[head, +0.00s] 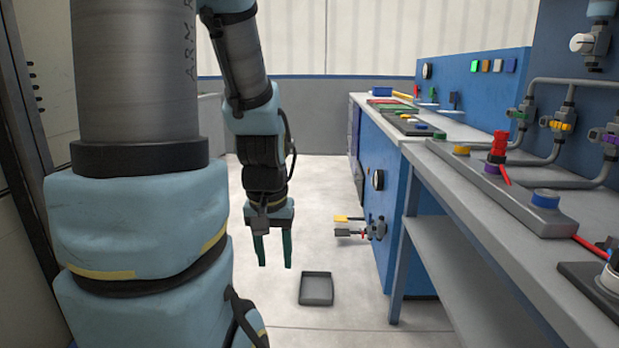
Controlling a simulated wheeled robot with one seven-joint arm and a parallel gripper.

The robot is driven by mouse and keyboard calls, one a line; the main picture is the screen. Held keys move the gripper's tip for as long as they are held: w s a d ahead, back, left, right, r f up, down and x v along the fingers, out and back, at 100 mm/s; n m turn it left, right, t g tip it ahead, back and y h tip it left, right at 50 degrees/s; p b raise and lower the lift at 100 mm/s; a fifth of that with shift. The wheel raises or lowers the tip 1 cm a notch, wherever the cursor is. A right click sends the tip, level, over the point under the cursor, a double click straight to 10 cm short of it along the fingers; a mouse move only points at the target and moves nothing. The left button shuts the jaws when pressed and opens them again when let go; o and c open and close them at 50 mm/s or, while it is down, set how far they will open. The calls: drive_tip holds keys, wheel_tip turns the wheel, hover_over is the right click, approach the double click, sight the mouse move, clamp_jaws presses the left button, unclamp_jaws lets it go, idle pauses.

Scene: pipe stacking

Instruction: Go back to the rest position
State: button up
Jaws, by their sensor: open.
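My gripper (273,264) hangs at the end of my arm, left of the picture's middle. Its two green fingers point down and stand apart, with nothing between them. It is in open air, clear of the workbench. The floor shows behind it.
A grey tray (316,289) lies on the floor, right of my gripper in the picture. Valve fittings (374,230) stick out from the blue cabinet (378,160). A long grey workbench (475,190) with pipes, valves and coloured caps runs along the right. The floor between is mostly clear.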

wheel_tip(320, 180, up, 23)
drive_tip(key=p, duration=2.1)
drive_tip(key=shift+o, duration=0.3)
